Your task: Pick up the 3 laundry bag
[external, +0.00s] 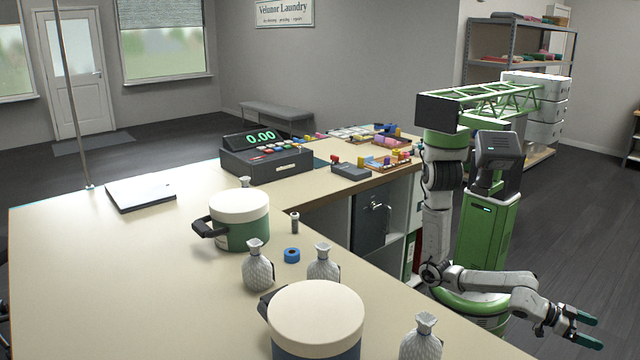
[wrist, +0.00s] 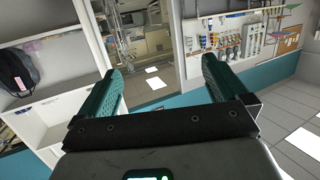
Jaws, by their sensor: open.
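Several small grey quilted bags with tied necks stand upright on the counter in the external view. One (external: 258,271) stands in front of the green canister, one (external: 323,265) is to its right, and one (external: 421,341) is at the near right edge of the counter. Another (external: 245,182) is mostly hidden behind the green canister. I cannot read any number on them. My gripper (external: 590,332) is open and empty, off the counter to the right of the bags and well apart from them. In the wrist view my gripper (wrist: 160,68) shows spread fingers with nothing between them.
A green canister (external: 240,231) and a larger blue one (external: 317,320) with cream lids stand among the bags. A blue tape roll (external: 292,255) and a small dark cylinder (external: 295,223) lie close by. A cash register (external: 266,163) stands farther back. The left counter (external: 90,270) is mostly clear.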

